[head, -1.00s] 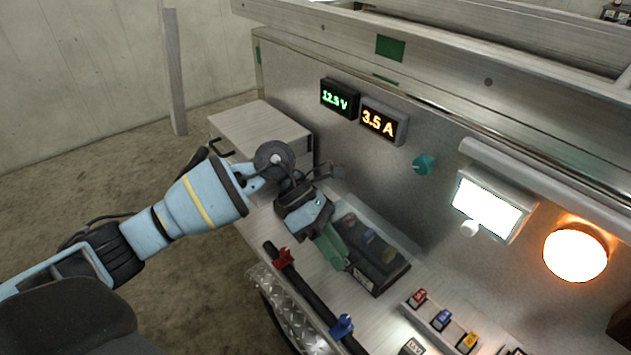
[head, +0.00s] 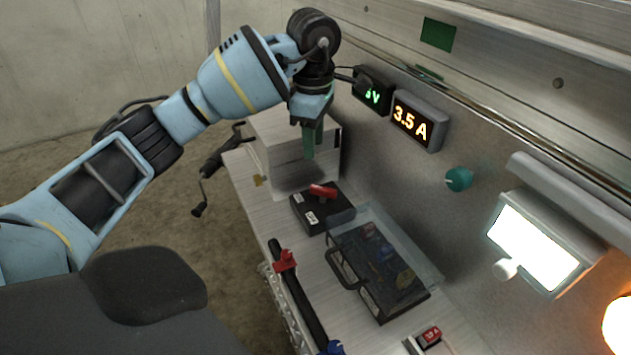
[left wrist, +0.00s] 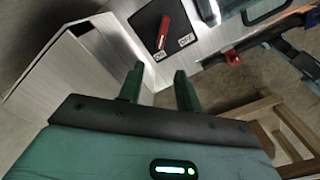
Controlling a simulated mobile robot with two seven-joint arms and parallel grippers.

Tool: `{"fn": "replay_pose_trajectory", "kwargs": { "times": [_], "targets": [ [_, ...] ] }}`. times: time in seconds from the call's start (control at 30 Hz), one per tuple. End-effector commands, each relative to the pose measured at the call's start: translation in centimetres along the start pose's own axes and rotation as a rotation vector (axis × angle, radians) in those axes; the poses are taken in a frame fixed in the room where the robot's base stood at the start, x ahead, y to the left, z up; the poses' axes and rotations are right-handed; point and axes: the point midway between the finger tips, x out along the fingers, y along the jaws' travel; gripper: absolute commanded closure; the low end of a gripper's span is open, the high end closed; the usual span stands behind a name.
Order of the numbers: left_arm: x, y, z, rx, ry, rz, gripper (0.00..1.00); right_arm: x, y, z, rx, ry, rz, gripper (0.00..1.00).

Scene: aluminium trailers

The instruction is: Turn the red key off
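The red key (head: 322,190) sits on a black switch box (head: 338,212) on the bench, in front of a pale box. In the left wrist view the red key (left wrist: 163,32) lies across the black plate (left wrist: 148,20), its near end close to the label "ON" (left wrist: 160,56). The label "OFF" (left wrist: 187,40) is to the right of that. My left gripper (head: 309,157) hangs above and behind the key in the head view, fingers pointing down and apart from it. In the left wrist view its two green fingers (left wrist: 159,70) are apart with nothing between them. My right gripper is not in view.
A clear-lidded black case (head: 375,265) stands right beside the switch box. A dark bar with a red clamp (head: 285,261) runs along the bench's front edge. The pale box (head: 285,165) and the panel with the 3.5 A display (head: 418,121) are close behind.

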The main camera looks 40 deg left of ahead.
Motion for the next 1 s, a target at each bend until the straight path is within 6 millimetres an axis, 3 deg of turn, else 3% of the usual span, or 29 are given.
{"fn": "replay_pose_trajectory", "kwargs": {
  "times": [0.53,0.73,1.0],
  "targets": [
    [9.3,-0.1,0.0,0.001,-0.001,-0.004,0.65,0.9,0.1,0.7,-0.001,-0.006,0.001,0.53],
    [11.0,-0.1,0.1,0.001,-0.001,-0.002,0.65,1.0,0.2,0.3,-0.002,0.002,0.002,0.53],
    [11.3,-0.1,0.1,0.001,-0.002,-0.001,0.65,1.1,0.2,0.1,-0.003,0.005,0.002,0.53]
  ]
}}
